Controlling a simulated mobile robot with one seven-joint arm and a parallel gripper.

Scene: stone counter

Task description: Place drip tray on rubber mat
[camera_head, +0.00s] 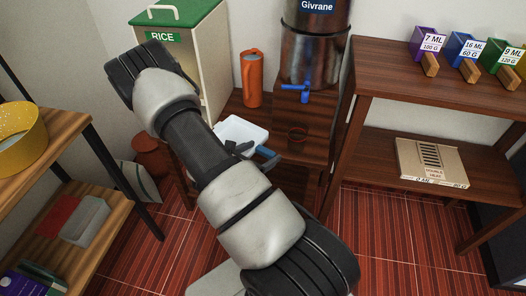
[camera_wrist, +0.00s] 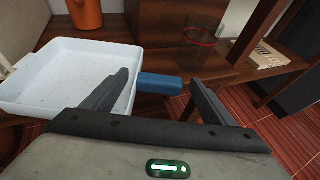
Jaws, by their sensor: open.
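The drip tray is a pale, shallow square tray with a blue handle; it rests on the low wooden surface in the head view (camera_head: 241,130) and fills the left of the wrist view (camera_wrist: 66,72). Its blue handle (camera_wrist: 160,83) points right and lies between the fingertips of my gripper (camera_wrist: 160,78). My gripper is open, with a finger on each side of the handle and gaps visible. In the head view my gripper (camera_head: 250,152) is at the tray's near right edge, partly hidden by my arm. I cannot make out a distinct rubber mat.
An orange flask (camera_head: 252,78) stands behind the tray. A wooden shelf unit (camera_head: 430,97) stands at right, and a rice bin (camera_head: 185,50) at back left.

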